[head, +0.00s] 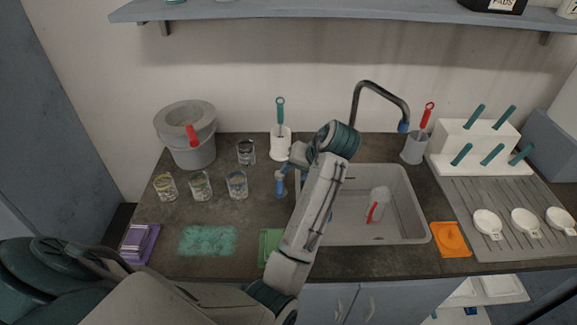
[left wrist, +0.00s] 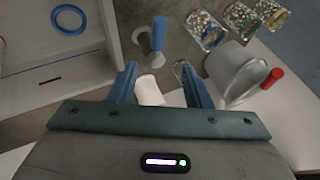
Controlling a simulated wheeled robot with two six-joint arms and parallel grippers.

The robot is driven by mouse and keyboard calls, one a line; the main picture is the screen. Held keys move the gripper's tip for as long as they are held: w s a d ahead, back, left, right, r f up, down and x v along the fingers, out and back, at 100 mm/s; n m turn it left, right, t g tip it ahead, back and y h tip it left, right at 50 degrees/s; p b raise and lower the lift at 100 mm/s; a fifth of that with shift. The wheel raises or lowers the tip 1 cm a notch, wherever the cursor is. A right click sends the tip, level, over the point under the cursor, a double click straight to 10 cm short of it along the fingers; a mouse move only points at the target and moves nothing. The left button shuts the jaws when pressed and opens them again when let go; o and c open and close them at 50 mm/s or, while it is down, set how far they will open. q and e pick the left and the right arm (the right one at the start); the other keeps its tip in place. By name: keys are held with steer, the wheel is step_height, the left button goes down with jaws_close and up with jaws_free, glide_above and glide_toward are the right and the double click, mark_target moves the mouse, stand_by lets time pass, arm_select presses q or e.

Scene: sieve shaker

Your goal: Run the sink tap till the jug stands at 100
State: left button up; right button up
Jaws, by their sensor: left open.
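The grey sink (head: 405,235) has a dark arched tap (head: 372,84) with a blue tip behind it. A whitish vessel with a red part (head: 379,204), which looks like the jug, stands in the sink; I cannot read its level. A blue lever on a grey post (head: 281,184) stands on the counter left of the sink; in the left wrist view the lever (left wrist: 158,34) is beyond my fingers. My left gripper (left wrist: 160,88) is open and empty, held above the counter close to the lever. My arm hides part of the sink. My right gripper is out of view.
A white brush holder (head: 280,144) stands behind the lever. A grey bucket (head: 190,150) and several glasses (head: 237,185) stand left. A blue ring (left wrist: 69,19) shows at the sink in the left wrist view.

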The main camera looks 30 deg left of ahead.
mark_target(281, 184)
arm_select(q)
steer(key=x, duration=0.8)
steer(key=shift+a+f, duration=0.2)
steer(key=shift+f, duration=0.3)
steer(key=shift+a+f, duration=0.1)
steer(key=shift+f, duration=0.05)
jaws_close()
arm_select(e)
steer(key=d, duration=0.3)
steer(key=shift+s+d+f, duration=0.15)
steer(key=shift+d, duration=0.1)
